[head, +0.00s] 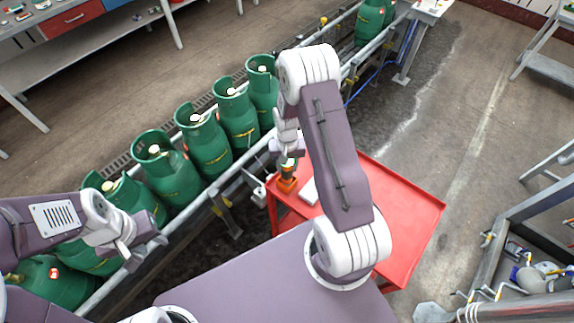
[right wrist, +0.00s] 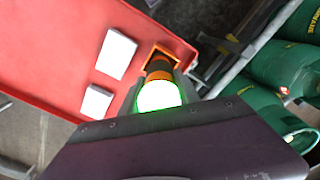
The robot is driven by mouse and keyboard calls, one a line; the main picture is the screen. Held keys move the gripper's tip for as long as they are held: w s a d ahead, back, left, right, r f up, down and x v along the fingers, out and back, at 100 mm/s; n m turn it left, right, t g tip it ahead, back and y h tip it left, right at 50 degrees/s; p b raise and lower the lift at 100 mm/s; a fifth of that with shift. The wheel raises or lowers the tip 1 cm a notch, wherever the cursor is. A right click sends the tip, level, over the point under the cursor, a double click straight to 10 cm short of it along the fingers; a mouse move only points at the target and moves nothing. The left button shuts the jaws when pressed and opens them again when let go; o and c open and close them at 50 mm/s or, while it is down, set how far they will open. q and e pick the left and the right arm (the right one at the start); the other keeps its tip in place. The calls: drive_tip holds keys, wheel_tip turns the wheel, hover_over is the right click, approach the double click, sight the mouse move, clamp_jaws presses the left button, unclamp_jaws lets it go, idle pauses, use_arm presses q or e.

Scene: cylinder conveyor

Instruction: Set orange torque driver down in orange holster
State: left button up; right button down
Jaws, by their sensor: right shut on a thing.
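My right gripper (head: 288,156) is shut on the orange torque driver and points down over the near-left edge of the red cart. In the right wrist view the driver (right wrist: 159,94) shows a glowing white-green end between the fingers, with dark and orange parts beyond it. The orange holster (head: 286,185) is a small square-mouthed box on the cart; its rim also shows in the right wrist view (right wrist: 173,54). The driver's lower end lines up with the holster mouth; I cannot tell how deep it sits. My left gripper (head: 146,252) is open and empty near the conveyor.
The red cart (head: 400,205) has two white blocks on top, seen in the right wrist view (right wrist: 116,54); the rest of its top is largely clear. Several green gas cylinders (head: 206,141) stand along the conveyor left of the cart. A metal frame (head: 520,215) stands at right.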

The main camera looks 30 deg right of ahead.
drive_tip(key=c, duration=0.8)
unclamp_jaws()
drive_tip(key=shift+r, duration=0.1)
wheel_tip(320, 180, up, 9)
drive_tip(key=shift+b, duration=0.6)
